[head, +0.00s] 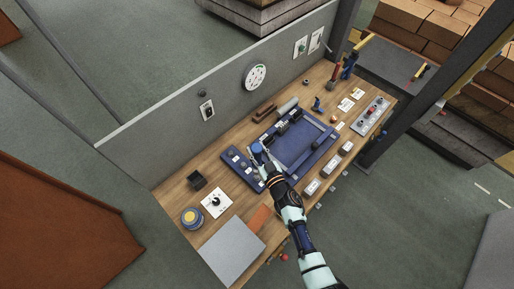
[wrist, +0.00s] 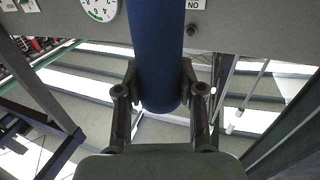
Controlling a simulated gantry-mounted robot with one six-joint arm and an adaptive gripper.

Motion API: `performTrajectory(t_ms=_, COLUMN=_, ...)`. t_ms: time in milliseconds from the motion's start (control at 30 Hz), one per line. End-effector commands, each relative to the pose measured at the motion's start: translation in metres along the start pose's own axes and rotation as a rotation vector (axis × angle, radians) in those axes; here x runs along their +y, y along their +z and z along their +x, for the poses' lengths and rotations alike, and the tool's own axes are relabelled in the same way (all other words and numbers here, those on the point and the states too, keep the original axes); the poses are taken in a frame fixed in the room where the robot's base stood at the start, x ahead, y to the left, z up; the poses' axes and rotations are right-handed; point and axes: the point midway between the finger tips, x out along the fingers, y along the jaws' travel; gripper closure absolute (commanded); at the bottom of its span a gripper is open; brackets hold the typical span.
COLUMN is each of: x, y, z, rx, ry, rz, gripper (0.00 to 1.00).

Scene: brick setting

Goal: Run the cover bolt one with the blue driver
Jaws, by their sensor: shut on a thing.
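The blue driver (wrist: 157,50) stands between my gripper's fingers (wrist: 160,95) in the wrist view. The fingers are shut on its thick blue handle. In the head view the driver's rounded blue top (head: 256,148) shows at the end of my gripper (head: 263,163), over the left part of the blue fixture. The driver's tip is hidden in both views. The blue fixture (head: 317,160) has a raised frame around a grey-blue panel. A blue strip (head: 243,174) with several small round parts lies at its left. I cannot tell which part is cover bolt one.
A black open box (head: 197,180), a white dial plate (head: 216,202), a yellow-and-blue round item (head: 192,218) and a grey plate (head: 231,252) occupy the bench's left end. Several pale blocks (head: 330,167) line the front edge. A grey wall (head: 226,100) stands behind.

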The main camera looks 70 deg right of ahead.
Motion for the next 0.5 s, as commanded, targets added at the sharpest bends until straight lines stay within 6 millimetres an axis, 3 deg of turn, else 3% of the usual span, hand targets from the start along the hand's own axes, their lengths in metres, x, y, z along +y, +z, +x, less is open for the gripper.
performTrajectory(t_ms=67, x=0.000, y=-0.004, z=0.000, rx=0.002, ry=-0.001, rz=0.001, gripper=1.00)
performTrajectory(t_ms=500, x=0.000, y=0.052, z=0.001, rx=0.003, ry=0.000, rz=0.000, gripper=1.00)
